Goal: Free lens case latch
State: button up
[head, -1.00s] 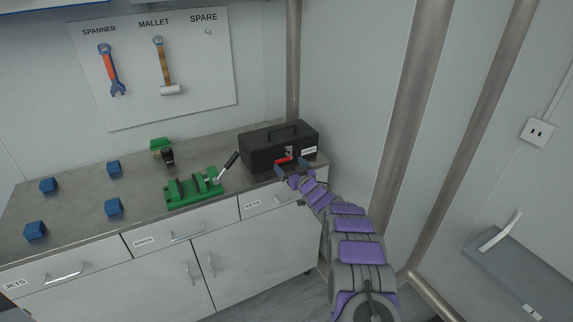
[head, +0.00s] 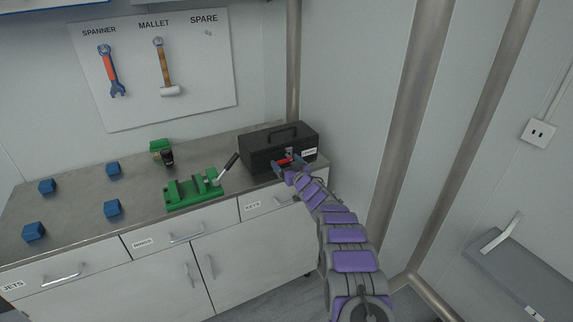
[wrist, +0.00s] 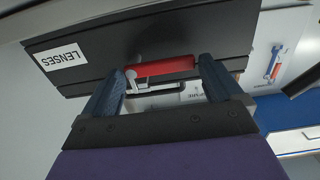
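The black lens case (head: 262,154) stands at the right end of the bench, lid down, with a handle on top. It fills much of the wrist view (wrist: 215,30), where its white label (wrist: 62,58) reads LENSES. Its latch has a red grip (head: 284,161) on a metal part at the front. In the wrist view the red latch grip (wrist: 162,67) lies crosswise between the blue fingers of my gripper (wrist: 160,80). The fingers are wide apart, one near each end of the grip; contact cannot be told. My gripper (head: 291,165) is right at the case front.
A green vise-like fixture (head: 190,192) with a raised black-tipped lever stands left of the case. Several blue cubes (head: 112,209) lie farther left. A small black item (head: 167,157) stands near a green block (head: 158,145). The wall is close on the right.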

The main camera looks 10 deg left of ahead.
jog(key=c, duration=1.2)
